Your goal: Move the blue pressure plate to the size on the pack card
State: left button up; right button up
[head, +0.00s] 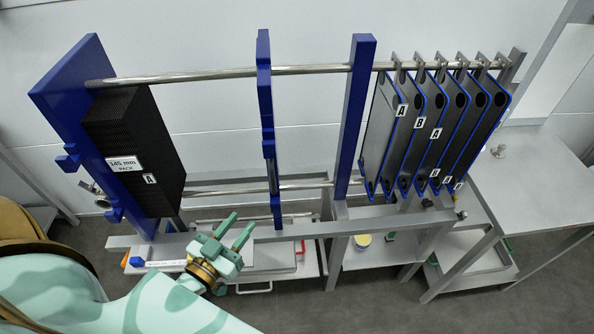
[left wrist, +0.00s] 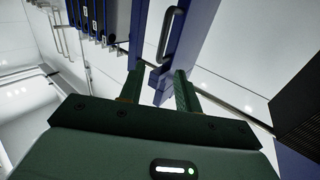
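The blue pressure plate (head: 265,100) hangs upright, seen nearly edge-on, on two steel rails in the middle of the head view. In the left wrist view, a blue plate (left wrist: 200,28) with a dark bar handle (left wrist: 169,34) lies beyond my fingers. The pack card (head: 125,164) is on the black pack at the left; it reads "mm PACK" after a number too small to be sure of. My left gripper (head: 236,230) is open and empty, below and left of the plate's lower end, apart from it. It also shows in the left wrist view (left wrist: 158,82). My right gripper is not in view.
The black plate pack (head: 135,125) rests against a blue end plate (head: 80,85). A fixed blue upright (head: 354,110) stands right of the pressure plate, with several lettered grey plates (head: 430,130) beyond. The upper rail (head: 200,75) is bare between pack and pressure plate.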

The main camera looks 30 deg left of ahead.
aim_at(271, 181)
pick_arm(q)
jog(key=w+p, duration=0.1)
jog(key=w, duration=1.5)
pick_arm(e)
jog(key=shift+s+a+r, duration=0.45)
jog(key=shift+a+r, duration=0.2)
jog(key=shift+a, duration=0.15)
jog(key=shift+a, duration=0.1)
pick_arm(q)
grip_shut()
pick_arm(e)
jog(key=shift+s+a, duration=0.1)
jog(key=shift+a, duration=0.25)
